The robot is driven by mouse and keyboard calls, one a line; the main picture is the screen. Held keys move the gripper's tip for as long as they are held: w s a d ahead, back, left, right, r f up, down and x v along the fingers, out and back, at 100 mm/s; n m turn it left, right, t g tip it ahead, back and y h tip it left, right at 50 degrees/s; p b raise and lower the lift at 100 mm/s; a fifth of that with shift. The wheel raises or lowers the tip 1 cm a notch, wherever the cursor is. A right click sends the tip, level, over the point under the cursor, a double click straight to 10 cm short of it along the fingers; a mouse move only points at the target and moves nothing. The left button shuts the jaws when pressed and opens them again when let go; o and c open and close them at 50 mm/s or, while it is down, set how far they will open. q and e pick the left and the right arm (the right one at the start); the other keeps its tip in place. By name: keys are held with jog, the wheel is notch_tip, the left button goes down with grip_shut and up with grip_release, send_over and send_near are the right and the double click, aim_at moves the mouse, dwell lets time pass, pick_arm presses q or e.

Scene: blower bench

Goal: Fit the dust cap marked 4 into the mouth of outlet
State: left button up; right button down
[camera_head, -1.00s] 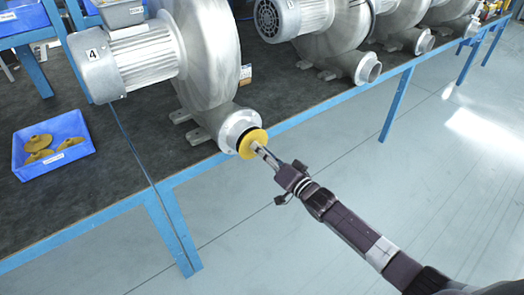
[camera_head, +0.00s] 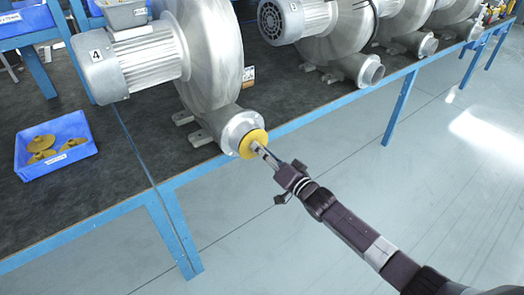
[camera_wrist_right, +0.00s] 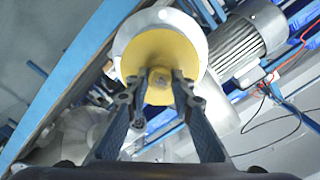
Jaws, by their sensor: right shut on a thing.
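My right gripper (camera_head: 262,152) is shut on the knob of a yellow dust cap (camera_head: 248,138). The cap is at the mouth of the grey metal outlet (camera_head: 232,124) of the blower (camera_head: 205,60) marked 4. In the right wrist view the cap (camera_wrist_right: 160,48) covers most of the outlet's pale round flange (camera_wrist_right: 123,40), with the knob between the two fingertips (camera_wrist_right: 161,82). The cap looks close against the mouth; I cannot tell how deep it sits. No number on the cap is readable. My left gripper is not in view.
A blue bin (camera_head: 72,160) with several yellow caps stands on the dark bench top (camera_head: 90,205) at left. More blowers (camera_head: 330,40) line the bench to the right. The blue bench edge (camera_head: 300,120) runs below the outlet. The floor in front is clear.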

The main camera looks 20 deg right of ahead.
jog(key=shift+w+a, duration=0.1)
jog(key=shift+w, duration=0.15)
dwell(0.6)
jog(key=c, duration=1.6)
grip_release()
jog(key=v, duration=1.2)
